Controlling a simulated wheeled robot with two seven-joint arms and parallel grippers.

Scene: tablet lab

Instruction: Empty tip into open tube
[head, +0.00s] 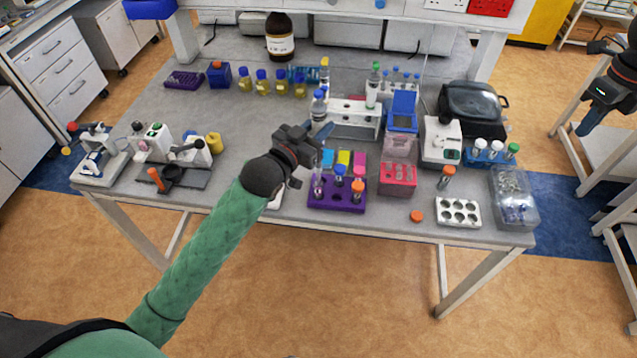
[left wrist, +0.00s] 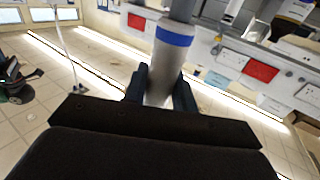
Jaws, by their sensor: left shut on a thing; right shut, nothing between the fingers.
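My left gripper (head: 318,133) is shut on a pale, upright cylinder with a blue band (left wrist: 170,62), which looks like a pipette. Its blue upper part shows above the fingers in the head view (head: 319,104). Its lower end is hard to make out. A purple rack (head: 325,207) stands just below my left gripper. An uncapped-looking clear tube (head: 318,187) stands at its left end, beside blue- and orange-capped tubes. I cannot tell whether the tip is inside it. My right gripper (head: 587,127) is shut and empty, off the table's right side.
A loose orange cap (head: 417,216) lies near the front edge, left of a white six-hole block (head: 458,212). A white stand (head: 350,122) is behind. Small devices (head: 180,150) occupy the left side.

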